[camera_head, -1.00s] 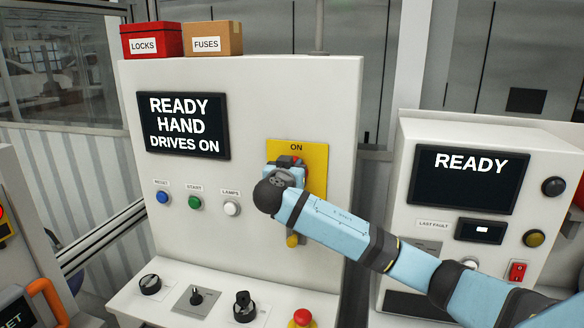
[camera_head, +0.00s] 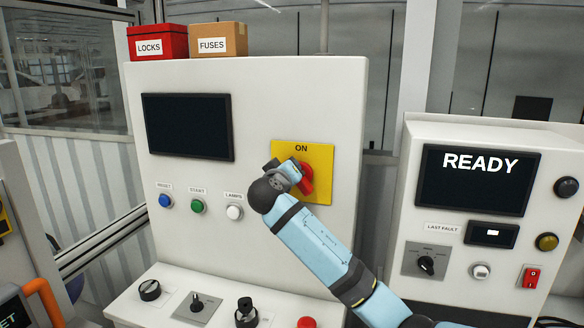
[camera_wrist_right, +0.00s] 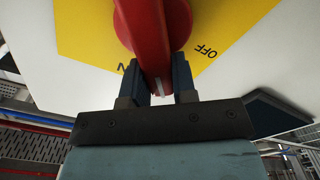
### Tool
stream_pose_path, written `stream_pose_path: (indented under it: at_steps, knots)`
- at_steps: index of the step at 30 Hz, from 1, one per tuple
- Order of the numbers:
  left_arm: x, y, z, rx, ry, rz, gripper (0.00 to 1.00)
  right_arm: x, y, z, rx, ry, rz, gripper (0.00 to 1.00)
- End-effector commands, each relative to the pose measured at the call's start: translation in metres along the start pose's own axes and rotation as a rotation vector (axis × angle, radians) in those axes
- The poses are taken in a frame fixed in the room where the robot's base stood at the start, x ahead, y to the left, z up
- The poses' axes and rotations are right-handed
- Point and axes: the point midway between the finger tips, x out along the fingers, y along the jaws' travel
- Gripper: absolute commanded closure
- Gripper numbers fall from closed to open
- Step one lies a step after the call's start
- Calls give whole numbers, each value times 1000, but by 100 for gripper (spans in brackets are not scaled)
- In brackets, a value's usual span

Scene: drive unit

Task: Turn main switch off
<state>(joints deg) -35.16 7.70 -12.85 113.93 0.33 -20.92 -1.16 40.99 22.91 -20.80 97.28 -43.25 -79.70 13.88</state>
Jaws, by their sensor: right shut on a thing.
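The main switch is a red rotary handle (camera_head: 306,178) on a yellow plate (camera_head: 318,155) marked ON at the top, on the white cabinet front. The right wrist view shows the red handle (camera_wrist_right: 158,40) and the OFF mark (camera_wrist_right: 206,51) on the plate. My right gripper (camera_wrist_right: 157,80) is shut on the handle, one finger on each side. In the head view my right gripper (camera_head: 284,172) partly covers the handle and the plate's left side. The handle looks tilted in the head view. The cabinet screen (camera_head: 188,127) is dark. My left gripper is not in view.
Blue, green and white buttons (camera_head: 234,212) sit left of the switch. Knobs and a red button (camera_head: 307,322) are on the ledge below. A second cabinet at the right has a lit screen reading READY (camera_head: 472,180). Red and brown boxes (camera_head: 219,40) stand on top.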

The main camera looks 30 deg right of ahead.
Motion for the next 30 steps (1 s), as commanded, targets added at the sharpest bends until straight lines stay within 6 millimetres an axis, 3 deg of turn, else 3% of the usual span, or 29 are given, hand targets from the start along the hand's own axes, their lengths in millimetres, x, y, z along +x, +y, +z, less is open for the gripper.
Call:
stream_pose_path:
  at_steps: [20, 30]
  knots:
    - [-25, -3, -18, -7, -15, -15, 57, 0, -19, 6, -622, -2, -2, 98]
    - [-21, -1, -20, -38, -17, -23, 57, 0, -24, 10, -812, 0, 0, 98]
